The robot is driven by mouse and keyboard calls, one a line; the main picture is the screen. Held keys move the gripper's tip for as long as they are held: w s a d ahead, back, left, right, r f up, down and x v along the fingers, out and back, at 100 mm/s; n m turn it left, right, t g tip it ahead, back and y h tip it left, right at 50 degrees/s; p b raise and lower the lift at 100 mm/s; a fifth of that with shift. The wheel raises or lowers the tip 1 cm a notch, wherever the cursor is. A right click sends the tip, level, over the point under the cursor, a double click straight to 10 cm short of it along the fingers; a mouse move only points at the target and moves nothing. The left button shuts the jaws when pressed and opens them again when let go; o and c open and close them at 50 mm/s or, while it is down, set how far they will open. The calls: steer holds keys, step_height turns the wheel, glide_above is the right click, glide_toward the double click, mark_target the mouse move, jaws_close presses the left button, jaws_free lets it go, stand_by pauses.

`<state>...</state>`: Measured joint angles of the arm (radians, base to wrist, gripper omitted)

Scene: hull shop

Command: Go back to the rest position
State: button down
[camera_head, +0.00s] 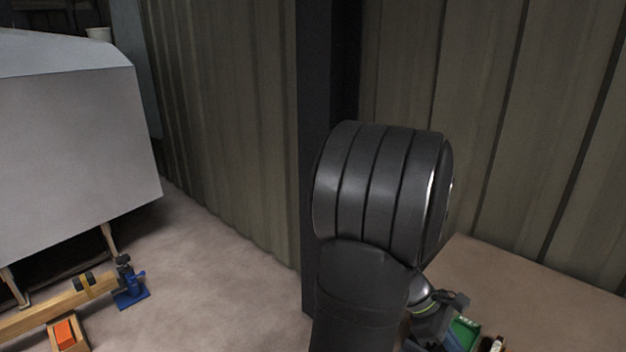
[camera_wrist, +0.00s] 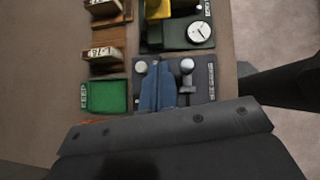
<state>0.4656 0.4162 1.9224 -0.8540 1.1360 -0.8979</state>
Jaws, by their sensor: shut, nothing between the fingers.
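My gripper (camera_head: 438,326) is small and partly hidden behind my own arm at the lower right of the head view. It is shut, with nothing seen held in it. In the wrist view its dark housing (camera_wrist: 165,135) fills the bottom, and I cannot make out the fingertips. Beyond the housing lies a grey tray (camera_wrist: 205,92) with a blue piece (camera_wrist: 158,88) and round-topped fittings. I cannot tell whether the gripper touches anything there.
A green bin (camera_wrist: 104,97), labelled wooden blocks (camera_wrist: 104,50) and a dark green tray with a dial (camera_wrist: 198,31) stand close by. In the head view, a large grey hull (camera_head: 75,150) stands left, above a wooden beam (camera_head: 50,308) and blue clamp (camera_head: 131,292). Ribbed walls (camera_head: 220,120) stand behind.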

steer(key=v, duration=0.5)
steer(key=s+d+r+m+t+y, duration=0.2)
steer(key=s+d+r+m+y, duration=0.3)
steer(key=m, duration=0.8)
steer(key=shift+s+d+m+y, duration=0.3)
steer(key=shift+s+d+y, duration=0.25)
steer(key=shift+d, duration=0.85)
stand_by(0.9)
